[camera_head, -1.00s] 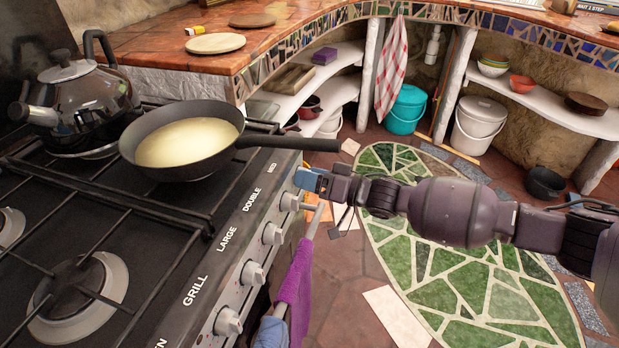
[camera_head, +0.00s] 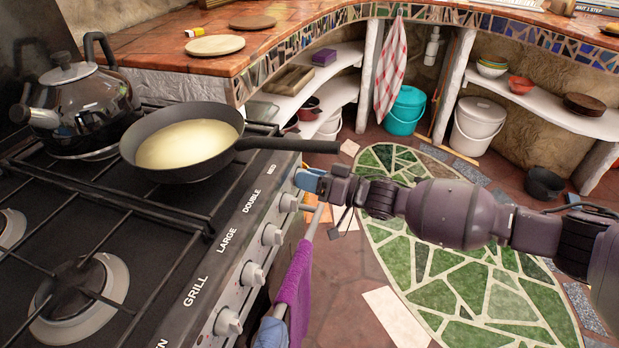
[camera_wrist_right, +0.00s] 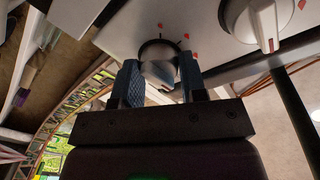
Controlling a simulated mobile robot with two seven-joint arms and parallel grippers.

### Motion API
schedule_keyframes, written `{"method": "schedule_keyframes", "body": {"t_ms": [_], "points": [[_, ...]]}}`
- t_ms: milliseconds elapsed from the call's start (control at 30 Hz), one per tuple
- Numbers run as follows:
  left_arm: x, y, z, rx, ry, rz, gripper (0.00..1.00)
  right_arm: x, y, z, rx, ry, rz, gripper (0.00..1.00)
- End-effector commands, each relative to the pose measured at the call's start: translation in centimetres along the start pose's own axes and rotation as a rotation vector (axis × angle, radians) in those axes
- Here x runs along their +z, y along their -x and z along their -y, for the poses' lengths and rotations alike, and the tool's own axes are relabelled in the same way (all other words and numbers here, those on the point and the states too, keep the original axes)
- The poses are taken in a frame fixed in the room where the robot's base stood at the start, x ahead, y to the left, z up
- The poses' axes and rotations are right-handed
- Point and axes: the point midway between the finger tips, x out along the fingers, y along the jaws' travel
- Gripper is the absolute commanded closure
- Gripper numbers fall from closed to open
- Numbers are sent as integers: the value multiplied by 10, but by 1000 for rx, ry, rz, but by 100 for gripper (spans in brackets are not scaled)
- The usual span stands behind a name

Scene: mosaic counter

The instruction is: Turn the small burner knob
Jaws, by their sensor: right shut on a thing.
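A round metal knob (camera_wrist_right: 158,62) sits between the fingers of my right gripper (camera_wrist_right: 160,84) in the right wrist view, with red marks on the panel around it. That knob is mostly hidden by the fingers in the head view. The small label above it is too small to read surely. My left gripper is not in view.
Several more knobs line the panel nearer me; one neighbour (camera_wrist_right: 262,20) shows in the wrist view. A frying pan (camera_head: 185,165) stands on the hob, its handle reaching over the panel near my gripper. A rail (camera_head: 314,222) with a purple cloth (camera_head: 294,285) runs below.

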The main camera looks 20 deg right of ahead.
Motion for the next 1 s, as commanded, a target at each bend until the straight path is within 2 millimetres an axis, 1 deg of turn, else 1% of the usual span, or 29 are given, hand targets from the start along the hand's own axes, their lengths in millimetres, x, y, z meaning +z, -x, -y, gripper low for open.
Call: {"method": "schedule_keyframes", "body": {"t_ms": [267,567,1000], "points": [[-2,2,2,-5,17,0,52,-1,0,1,-9,214,-16,85],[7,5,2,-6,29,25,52,0,0,0,-22,498,-36,85],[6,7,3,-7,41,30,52,1,0,-1,-41,914,-64,85]]}}
